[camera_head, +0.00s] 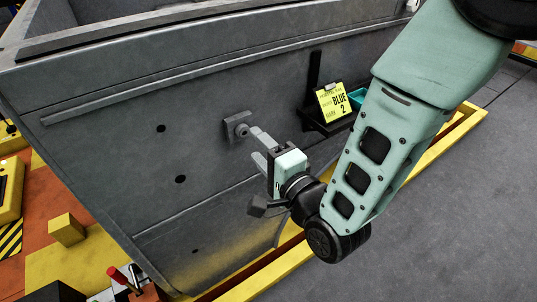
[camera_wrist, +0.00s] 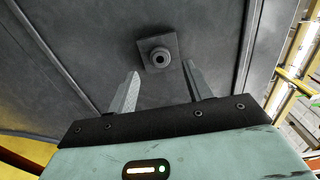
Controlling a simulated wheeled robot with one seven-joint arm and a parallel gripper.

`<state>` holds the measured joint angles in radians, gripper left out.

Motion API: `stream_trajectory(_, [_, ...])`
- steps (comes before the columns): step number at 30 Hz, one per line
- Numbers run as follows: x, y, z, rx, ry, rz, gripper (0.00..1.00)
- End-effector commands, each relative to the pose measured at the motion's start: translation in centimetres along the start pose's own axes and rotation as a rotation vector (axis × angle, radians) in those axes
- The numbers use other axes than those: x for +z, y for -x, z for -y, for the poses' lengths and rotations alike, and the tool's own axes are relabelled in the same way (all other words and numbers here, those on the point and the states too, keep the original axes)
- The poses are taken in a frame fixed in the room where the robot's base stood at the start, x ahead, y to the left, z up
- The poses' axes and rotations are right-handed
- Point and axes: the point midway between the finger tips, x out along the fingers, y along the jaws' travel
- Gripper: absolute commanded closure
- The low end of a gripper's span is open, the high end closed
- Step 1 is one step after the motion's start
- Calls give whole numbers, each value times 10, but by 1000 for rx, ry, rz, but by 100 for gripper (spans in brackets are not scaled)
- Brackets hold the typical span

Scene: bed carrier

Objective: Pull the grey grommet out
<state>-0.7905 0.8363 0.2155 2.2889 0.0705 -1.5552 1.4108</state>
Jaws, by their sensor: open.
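The grey grommet (camera_head: 242,130) is a round, ringed piece on a square grey plate (camera_head: 231,120) on the side panel of the grey carrier. In the wrist view the grommet (camera_wrist: 160,57) sits beyond my fingertips, roughly midway between them, with its dark centre hole facing me. My gripper (camera_head: 258,146) is open and close to the panel. In the wrist view its two fingers (camera_wrist: 158,78) stand apart with nothing between them. In the head view a fingertip overlaps the grommet's edge; I cannot tell whether it touches.
A small dark shelf (camera_head: 327,124) juts from the panel to the right, with a yellow "BLUE 2" card (camera_head: 335,103) and a teal tray (camera_head: 358,97). Dark holes (camera_head: 180,179) mark the panel. A yellow block (camera_head: 67,229) and a red-handled lever (camera_head: 121,277) are lower left. Floor at right is clear.

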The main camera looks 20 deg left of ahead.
Motion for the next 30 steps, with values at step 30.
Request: stream_trajectory(30, [0, -47, 0, 0, 1, 0, 63])
